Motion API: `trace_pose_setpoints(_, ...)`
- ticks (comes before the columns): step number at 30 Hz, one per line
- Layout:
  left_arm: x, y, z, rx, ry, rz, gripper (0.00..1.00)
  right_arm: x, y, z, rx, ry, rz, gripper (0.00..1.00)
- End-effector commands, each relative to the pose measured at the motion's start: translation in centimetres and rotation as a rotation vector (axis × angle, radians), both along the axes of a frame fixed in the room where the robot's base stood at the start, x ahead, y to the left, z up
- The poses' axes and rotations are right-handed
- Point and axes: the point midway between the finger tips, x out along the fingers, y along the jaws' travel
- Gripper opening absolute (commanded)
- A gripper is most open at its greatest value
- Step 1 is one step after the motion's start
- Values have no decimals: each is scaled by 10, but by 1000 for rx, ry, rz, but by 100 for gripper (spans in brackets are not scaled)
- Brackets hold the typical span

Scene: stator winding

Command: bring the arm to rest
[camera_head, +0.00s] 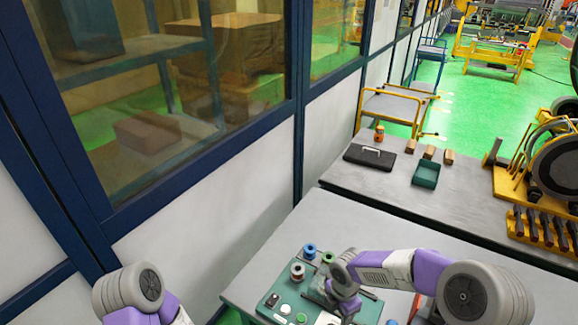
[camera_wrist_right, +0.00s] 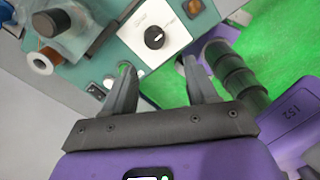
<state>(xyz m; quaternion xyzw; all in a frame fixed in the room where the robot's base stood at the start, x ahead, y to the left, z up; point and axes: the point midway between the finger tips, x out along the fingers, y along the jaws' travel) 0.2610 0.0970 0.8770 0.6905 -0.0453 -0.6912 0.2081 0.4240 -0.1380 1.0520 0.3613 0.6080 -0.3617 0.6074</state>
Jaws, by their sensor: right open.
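My right arm reaches in from the right in the head view, its wrist (camera_head: 343,280) bent down over a green winding machine (camera_head: 272,301). The fingers are hard to make out there. In the right wrist view my right gripper (camera_wrist_right: 158,68) is open, with nothing between its fingers. A black knob (camera_wrist_right: 154,38) on the machine's panel shows just beyond the fingertips. The machine's edge and bright green floor show between and beside the fingers. Only a grey and purple joint of my left arm shows at the lower left of the head view; its gripper is out of view.
Blue (camera_head: 309,250) and reddish (camera_head: 298,271) spools stand on the machine. The machine sits on a grey table (camera_head: 325,213). Behind are a black case (camera_head: 370,157), a green bin (camera_head: 426,174) and a yellow-framed machine (camera_head: 548,165). A windowed wall (camera_head: 200,190) runs along the left.

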Motion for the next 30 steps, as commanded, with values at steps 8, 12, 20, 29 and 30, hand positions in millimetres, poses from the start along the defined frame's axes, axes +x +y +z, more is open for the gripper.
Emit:
trace_pose_setpoints(8, 0, 0, 0, 0, -1, 0, 43, -33, 26, -50, 151, 90, -369, 57)
trace_pose_setpoints(12, 1, 0, 0, 0, -1, -1, 43, -54, 40, -76, 222, 155, -631, 57)
trace_pose_setpoints(20, 0, 0, 0, 0, 0, 0, 43, -112, 58, -134, 297, 338, -1429, 57)
trace_pose_setpoints(29, 1, 0, -29, 0, -2, 0, 43, -165, 40, -204, 225, 390, -2283, 57)
trace_pose_setpoints(30, 0, 0, -40, 0, 0, -1, 43, -164, 40, -216, 227, 389, -2280, 57)
